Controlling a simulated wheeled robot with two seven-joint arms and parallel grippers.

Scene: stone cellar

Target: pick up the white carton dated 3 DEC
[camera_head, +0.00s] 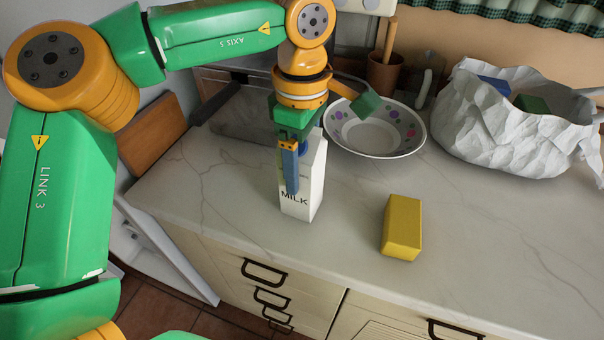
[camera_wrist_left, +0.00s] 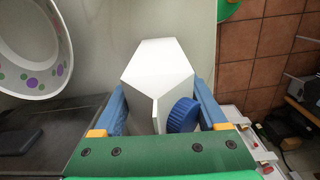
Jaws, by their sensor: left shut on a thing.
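A white milk carton (camera_head: 300,200) with the word MILK stands upright on the marble counter. No date on it is readable here. My left gripper (camera_head: 289,172) comes down over it from above and is shut on it. In the left wrist view the carton (camera_wrist_left: 158,72), with its blue cap (camera_wrist_left: 183,115), sits between the two blue fingers (camera_wrist_left: 163,105), one on each side. The fingers cover part of the carton in the head view. My right gripper is not in view.
A yellow block (camera_head: 402,227) lies on the counter to the right of the carton. A dotted bowl (camera_head: 376,148) stands behind it. A crumpled white bag (camera_head: 500,130) holding things stands at the back right. The counter's front right (camera_head: 490,230) is clear.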

